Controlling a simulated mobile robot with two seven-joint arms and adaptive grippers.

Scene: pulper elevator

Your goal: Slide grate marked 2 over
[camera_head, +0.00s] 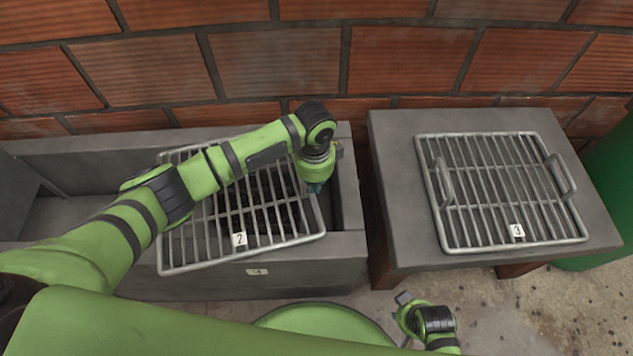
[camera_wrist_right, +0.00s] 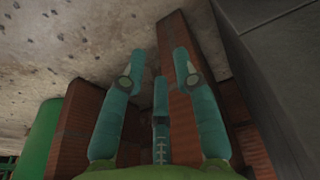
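The grate marked 2 (camera_head: 239,239) lies over the grey trough (camera_head: 310,272), turned a little askew, with its front edge over the trough's front rim. Its tag is at the front. My left arm crosses above it and hides part of its back and left. My left gripper (camera_head: 316,187) points down at the grate's right side, close to the edge bar. Whether it touches the bar or how its fingers are set cannot be made out. My right gripper (camera_wrist_right: 160,65) shows in the right wrist view with fingers spread and nothing between them.
A grey table (camera_head: 395,150) stands to the right, bearing a handled grate marked 3 (camera_head: 517,232). A gap separates table and trough. A brick wall (camera_head: 275,65) closes the back. A green container (camera_head: 612,190) stands at the far right. Dark contents (camera_head: 262,190) show under grate 2.

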